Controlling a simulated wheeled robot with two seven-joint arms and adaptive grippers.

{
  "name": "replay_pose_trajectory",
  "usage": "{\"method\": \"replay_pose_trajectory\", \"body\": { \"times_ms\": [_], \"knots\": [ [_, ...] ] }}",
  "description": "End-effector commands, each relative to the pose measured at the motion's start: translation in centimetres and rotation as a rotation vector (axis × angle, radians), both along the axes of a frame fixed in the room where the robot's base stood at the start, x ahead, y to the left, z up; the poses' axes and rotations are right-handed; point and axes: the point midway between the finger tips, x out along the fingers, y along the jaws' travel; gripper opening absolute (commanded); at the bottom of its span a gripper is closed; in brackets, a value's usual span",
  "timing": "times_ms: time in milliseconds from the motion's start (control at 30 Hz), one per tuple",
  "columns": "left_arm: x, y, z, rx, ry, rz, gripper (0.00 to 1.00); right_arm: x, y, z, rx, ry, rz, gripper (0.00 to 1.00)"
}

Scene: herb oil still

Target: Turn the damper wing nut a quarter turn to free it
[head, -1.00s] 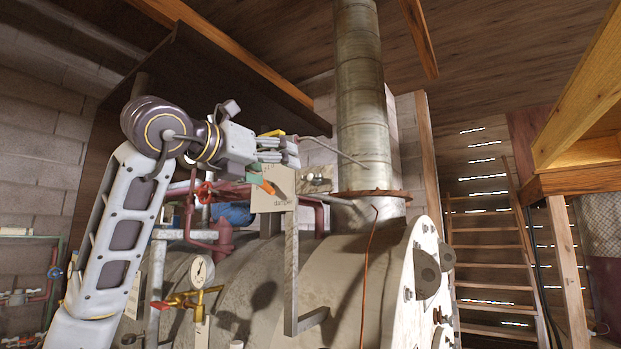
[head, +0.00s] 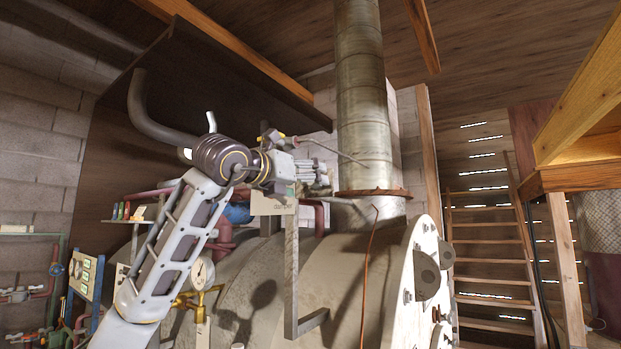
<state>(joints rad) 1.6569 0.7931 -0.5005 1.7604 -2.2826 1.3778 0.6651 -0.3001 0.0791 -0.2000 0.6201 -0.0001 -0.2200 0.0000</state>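A pale plate lettered "damper" (head: 267,203) stands on a grey post (head: 291,270) in front of the flue pipe (head: 361,110). A thin metal rod (head: 345,155) runs from the pipe towards the left. My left arm comes in from the left, and its gripper (head: 319,178) points right, just above and beside the damper plate. Its fingertips cover the spot where the small damper fitting showed, so the wing nut is hidden. I cannot tell whether the fingers are open, shut or touching it. My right gripper is not in view.
The large grey still body (head: 345,290) lies below, with a round end plate at right. A pressure gauge (head: 201,271) with brass piping and dark red pipes stand near my arm. An orange cable (head: 368,270) hangs by the flue. A wooden ladder (head: 490,260) is at right.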

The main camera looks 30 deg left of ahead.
Motion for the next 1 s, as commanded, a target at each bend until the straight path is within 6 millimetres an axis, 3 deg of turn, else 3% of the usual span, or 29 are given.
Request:
{"method": "replay_pose_trajectory", "body": {
  "times_ms": [300,700,1000],
  "knots": [
    [2.6,-0.4,0.1,0.001,0.001,0.0,0.79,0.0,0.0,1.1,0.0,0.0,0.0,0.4],
    [3.0,-0.4,0.0,0.001,0.0,0.0,0.79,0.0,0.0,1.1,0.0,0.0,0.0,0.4],
    [3.0,-0.4,0.0,0.001,0.0,0.0,0.4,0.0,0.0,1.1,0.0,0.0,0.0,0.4]
  ]
}}
